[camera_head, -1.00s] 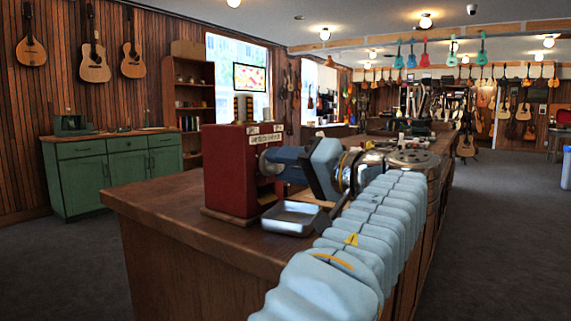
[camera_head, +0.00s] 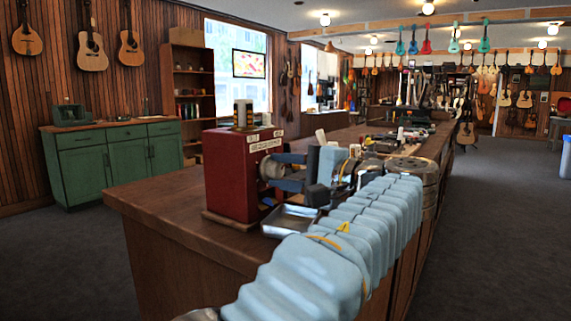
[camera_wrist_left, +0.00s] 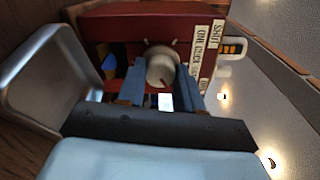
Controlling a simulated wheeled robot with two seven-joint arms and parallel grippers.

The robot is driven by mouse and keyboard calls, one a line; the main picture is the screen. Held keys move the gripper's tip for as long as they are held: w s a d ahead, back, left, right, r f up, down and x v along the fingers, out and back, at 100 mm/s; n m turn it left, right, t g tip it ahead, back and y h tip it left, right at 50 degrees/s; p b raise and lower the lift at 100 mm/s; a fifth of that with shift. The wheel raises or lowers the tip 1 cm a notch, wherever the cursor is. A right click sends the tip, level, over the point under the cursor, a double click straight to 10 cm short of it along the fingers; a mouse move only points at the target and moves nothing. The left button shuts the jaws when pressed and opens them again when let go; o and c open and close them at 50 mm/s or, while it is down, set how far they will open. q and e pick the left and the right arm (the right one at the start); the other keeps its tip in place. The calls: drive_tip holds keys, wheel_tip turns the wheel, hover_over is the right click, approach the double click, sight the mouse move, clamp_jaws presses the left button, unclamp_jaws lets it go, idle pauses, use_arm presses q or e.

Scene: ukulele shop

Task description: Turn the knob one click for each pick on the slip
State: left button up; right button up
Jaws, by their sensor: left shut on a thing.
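A red box (camera_head: 230,175) stands on the wooden counter, with white lettered labels (camera_head: 265,140) near its top edge. Its pale round knob (camera_wrist_left: 161,68) sits between the two blue fingers of my left gripper (camera_wrist_left: 160,85), which is shut on it. A dark red mark shows on the knob's face, and short marks surround it on the panel. In the head view the left gripper (camera_head: 285,172) reaches the box's right face. Part of the label text reads "ONE CLICK". I cannot make out a slip with picks. My right gripper is not in view.
A metal tray (camera_head: 290,222) sits on the counter (camera_head: 165,205) in front of the box; it also shows in the wrist view (camera_wrist_left: 28,95). Small blue and yellow shapes (camera_wrist_left: 110,64) show beside the knob. The counter's left end is clear.

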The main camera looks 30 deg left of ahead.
use_arm(q)
drive_tip(key=shift+m, duration=0.4)
drive_tip(key=o, duration=1)
drive_tip(key=shift+o, duration=0.2)
drive_tip(key=s+d, duration=0.1)
drive_tip(key=d, duration=1.2)
drive_tip(key=shift+s+d+r+p, duration=0.25)
drive_tip(key=shift+d+r+p, duration=0.05)
drive_tip(key=shift+d+p, duration=0.1)
